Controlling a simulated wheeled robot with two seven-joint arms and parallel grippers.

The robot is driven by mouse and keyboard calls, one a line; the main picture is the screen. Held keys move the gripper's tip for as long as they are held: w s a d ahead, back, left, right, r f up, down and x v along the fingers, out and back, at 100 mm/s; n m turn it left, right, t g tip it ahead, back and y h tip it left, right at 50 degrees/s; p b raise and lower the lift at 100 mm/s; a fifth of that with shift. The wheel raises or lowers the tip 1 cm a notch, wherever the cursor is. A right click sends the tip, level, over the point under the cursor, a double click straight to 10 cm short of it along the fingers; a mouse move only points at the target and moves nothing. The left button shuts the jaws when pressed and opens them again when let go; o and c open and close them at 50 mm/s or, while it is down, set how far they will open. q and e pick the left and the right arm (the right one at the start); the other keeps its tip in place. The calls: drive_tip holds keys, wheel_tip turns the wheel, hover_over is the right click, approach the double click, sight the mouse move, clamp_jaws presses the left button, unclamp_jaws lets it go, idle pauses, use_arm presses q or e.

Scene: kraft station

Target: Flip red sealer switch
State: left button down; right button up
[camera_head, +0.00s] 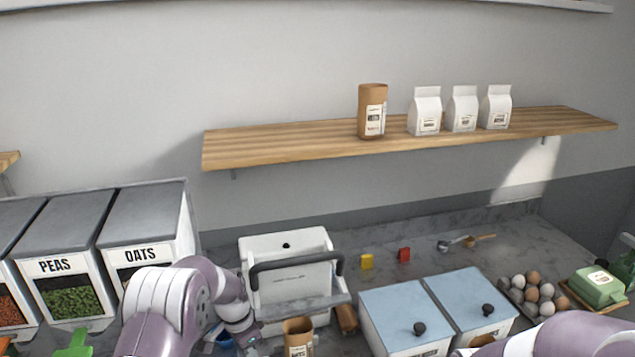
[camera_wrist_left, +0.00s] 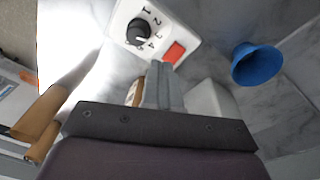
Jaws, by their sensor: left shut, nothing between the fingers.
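The sealer (camera_head: 287,243) is a white box with a black bar handle, standing on the counter in the head view. In the left wrist view its white control panel (camera_wrist_left: 188,36) carries a black dial (camera_wrist_left: 138,32) with numbers and the red switch (camera_wrist_left: 175,51). My left gripper (camera_wrist_left: 161,68) is shut and empty. Its fingertips are right by the red switch's lower edge; I cannot tell whether they touch it. In the head view my left arm reaches to the sealer's front, and the switch is hidden there. My right arm shows at the bottom right, its gripper out of view.
A blue funnel-shaped cup (camera_wrist_left: 258,64) is to the right of the panel in the wrist view. A brown kraft bag (camera_head: 298,335) stands before the sealer. Bins with blue lids (camera_head: 402,310) are to the right, and the oats bin (camera_head: 147,225) is to the left.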

use_arm(q)
drive_tip(key=s+r+n+b, duration=0.1)
drive_tip(key=s+r+n, duration=0.3)
drive_tip(key=s, duration=0.8)
drive_tip(key=s+a+r+n+t+y+b, duration=0.1)
drive_tip(key=s+r+n, duration=0.4)
drive_tip(key=s, duration=0.6)
drive_tip(key=shift+s+a+n, duration=0.25)
drive_tip(key=shift+s+n, duration=0.1)
drive_tip(key=shift+n, duration=0.05)
drive_tip(key=shift+s, duration=0.2)
